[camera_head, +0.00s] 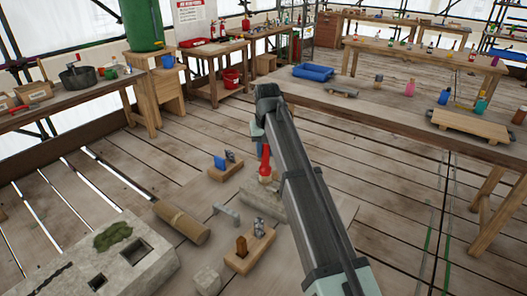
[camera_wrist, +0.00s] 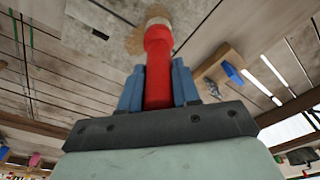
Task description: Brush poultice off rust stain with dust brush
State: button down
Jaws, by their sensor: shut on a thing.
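My gripper (camera_head: 262,136) is shut on the red handle of the dust brush (camera_head: 265,160). In the wrist view the blue fingers (camera_wrist: 158,85) clasp both sides of the red handle (camera_wrist: 158,55). The brush points away from the gripper, its pale head at the far end. A tan-brown patch (camera_wrist: 134,42) shows beside the brush head on a pale grey surface (camera_wrist: 90,18); I cannot tell whether it is poultice or rust stain. Whether the bristles touch it is also unclear. In the head view my arm hides part of this area.
A stone block (camera_head: 75,262) with green moss and square holes lies at lower left, near a wooden cylinder (camera_head: 182,222). Wooden holders (camera_head: 250,250) and a small grey bracket (camera_head: 226,215) sit near the brush. A long workbench (camera_head: 400,115) stands at right.

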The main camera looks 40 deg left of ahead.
jog(key=shift+w+r, duration=0.1)
jog(key=shift+w, duration=2.2)
jog(key=w, duration=0.2)
jog(key=shift+w, duration=0.3)
jog(key=shift+d, duration=0.25)
